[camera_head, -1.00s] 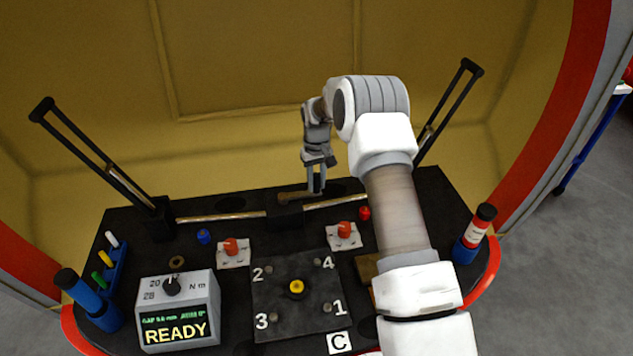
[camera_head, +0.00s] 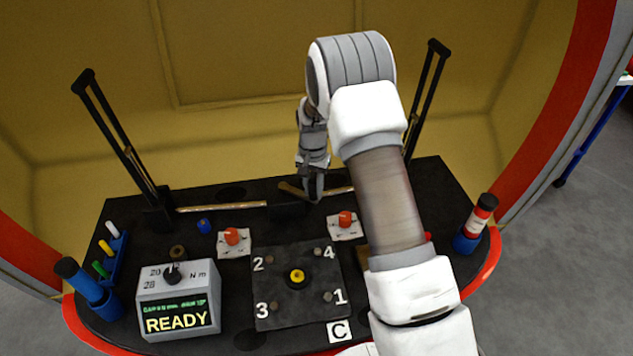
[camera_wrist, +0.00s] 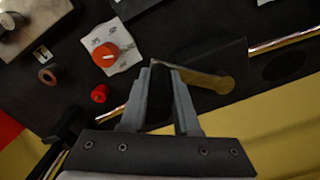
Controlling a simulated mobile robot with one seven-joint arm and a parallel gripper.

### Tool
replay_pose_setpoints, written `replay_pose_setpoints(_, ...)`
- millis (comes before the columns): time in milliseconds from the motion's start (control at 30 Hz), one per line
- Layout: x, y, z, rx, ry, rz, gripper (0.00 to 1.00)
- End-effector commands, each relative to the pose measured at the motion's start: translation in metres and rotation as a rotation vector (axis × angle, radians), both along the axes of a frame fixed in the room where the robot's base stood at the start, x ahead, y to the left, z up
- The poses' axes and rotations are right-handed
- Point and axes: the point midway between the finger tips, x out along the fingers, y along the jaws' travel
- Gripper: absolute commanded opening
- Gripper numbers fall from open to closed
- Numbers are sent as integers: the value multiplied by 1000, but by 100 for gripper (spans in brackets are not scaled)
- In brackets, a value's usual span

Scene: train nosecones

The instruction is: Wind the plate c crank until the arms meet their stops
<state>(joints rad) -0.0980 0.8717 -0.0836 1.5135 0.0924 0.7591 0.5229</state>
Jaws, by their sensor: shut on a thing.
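The plate c crank is a brass lever (camera_head: 291,189) at the dark central block (camera_head: 288,208) at the back of the table. My gripper (camera_head: 313,194) points down at its right end. In the wrist view the crank's brass bar (camera_wrist: 207,80) runs right from my gripper (camera_wrist: 165,68) to a rounded end. My gripper is shut on the crank's handle, which is mostly hidden between the fingers. The black left arm (camera_head: 122,142) and right arm (camera_head: 428,88) both stand raised, leaning outward. Stops cannot be made out.
Plate C (camera_head: 290,307) with numbered bolts lies in front. Red knobs (camera_head: 232,236) (camera_head: 345,219) stand close before the brass shaft (camera_head: 225,207). A READY torque box (camera_head: 180,300) sits front left.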

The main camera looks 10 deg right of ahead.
Motion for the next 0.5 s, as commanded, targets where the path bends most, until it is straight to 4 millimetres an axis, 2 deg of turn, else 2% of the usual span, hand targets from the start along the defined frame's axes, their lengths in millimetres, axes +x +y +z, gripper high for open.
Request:
replay_pose_setpoints(200, -16, 17, 1, 0, 5, -202, 0)
replay_pose_setpoints(500, -31, 42, 1, -1, 5, -486, 0)
